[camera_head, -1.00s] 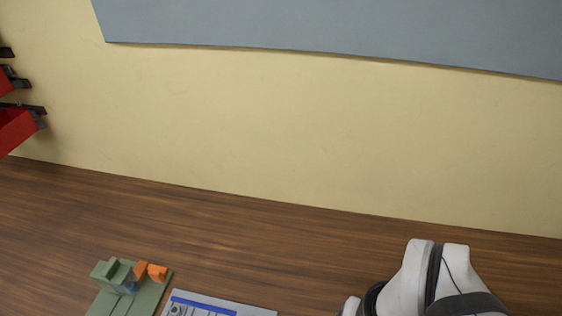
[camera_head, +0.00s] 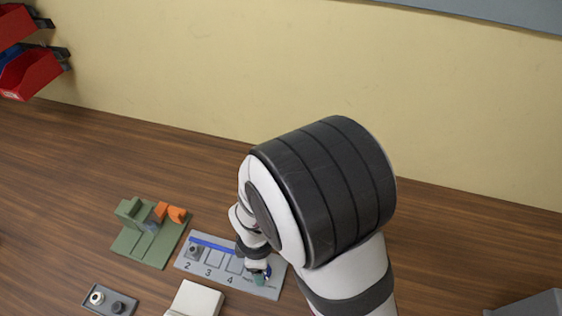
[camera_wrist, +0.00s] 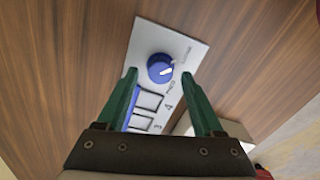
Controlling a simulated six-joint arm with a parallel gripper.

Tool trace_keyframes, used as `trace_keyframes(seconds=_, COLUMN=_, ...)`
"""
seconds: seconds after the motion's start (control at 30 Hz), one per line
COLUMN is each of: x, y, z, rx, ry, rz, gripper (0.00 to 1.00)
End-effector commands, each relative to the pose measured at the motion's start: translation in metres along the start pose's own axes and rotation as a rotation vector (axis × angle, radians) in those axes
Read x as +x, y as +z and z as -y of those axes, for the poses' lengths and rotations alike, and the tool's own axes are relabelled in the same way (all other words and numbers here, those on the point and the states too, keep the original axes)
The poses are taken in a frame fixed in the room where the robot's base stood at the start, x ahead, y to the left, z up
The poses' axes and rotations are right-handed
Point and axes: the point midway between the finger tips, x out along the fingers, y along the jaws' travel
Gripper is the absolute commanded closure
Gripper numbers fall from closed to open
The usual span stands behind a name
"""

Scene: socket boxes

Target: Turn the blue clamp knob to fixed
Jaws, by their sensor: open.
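The blue clamp knob (camera_wrist: 161,68) is round with a white pointer mark and sits at one end of a light grey panel (camera_wrist: 187,45) in the wrist view. Lettering is printed beside it, too small to read with certainty. My gripper (camera_wrist: 162,74) is open, its two green fingers apart on either side of the knob, with no contact visible. In the head view the panel (camera_head: 213,277) lies on the table, with numbers and a blue strip. My gripper (camera_head: 262,276) is over its right end, and my arm partly hides that end and the knob.
A green fixture (camera_head: 131,243) with orange parts (camera_head: 171,212) stands left of the panel. A grey block with round fittings (camera_head: 110,300) and a white box (camera_head: 197,300) are in front. A grey box (camera_head: 530,305) is at lower right. Red bins (camera_head: 35,73) hang at upper left.

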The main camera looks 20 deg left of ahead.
Motion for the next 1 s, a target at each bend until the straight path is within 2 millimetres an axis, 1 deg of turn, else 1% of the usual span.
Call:
trace_keyframes(seconds=0.03, x=0.0056, y=0.0003, z=0.0004, rx=0.001, ry=-0.002, rz=0.001, gripper=0.31)
trace_keyframes(seconds=0.13, x=0.0122, y=0.0002, z=0.0002, rx=0.002, ry=-0.001, rz=0.001, gripper=0.31)
trace_keyframes(seconds=0.4, x=0.0142, y=0.0001, z=-0.0002, rx=0.001, ry=0.001, rz=0.0, gripper=0.31)
trace_keyframes(seconds=0.43, x=0.0142, y=0.0001, z=-0.0002, rx=0.001, ry=0.001, rz=0.0, gripper=0.33)
trace_keyframes(seconds=0.57, x=0.014, y=0.0001, z=-0.0002, rx=0.002, ry=0.001, rz=0.0, gripper=0.56)
trace_keyframes(seconds=0.6, x=0.014, y=0.0001, z=-0.0002, rx=0.002, ry=0.001, rz=0.0, gripper=0.64)
trace_keyframes(seconds=0.67, x=0.014, y=0.0001, z=-0.0002, rx=0.001, ry=0.001, rz=0.0, gripper=0.74)
trace_keyframes(seconds=0.7, x=0.0139, y=0.0001, z=-0.0002, rx=0.001, ry=0.001, rz=0.0, gripper=0.82)
trace_keyframes(seconds=0.77, x=0.0139, y=0.0001, z=-0.0003, rx=0.001, ry=0.001, rz=0.0, gripper=0.92)
trace_keyframes(seconds=0.8, x=0.0138, y=0.0001, z=-0.0003, rx=0.001, ry=0.001, rz=0.0, gripper=1.0)
trace_keyframes(seconds=1.0, x=0.0137, y=0.0001, z=-0.0005, rx=0.004, ry=0.002, rz=-0.001, gripper=1.0)
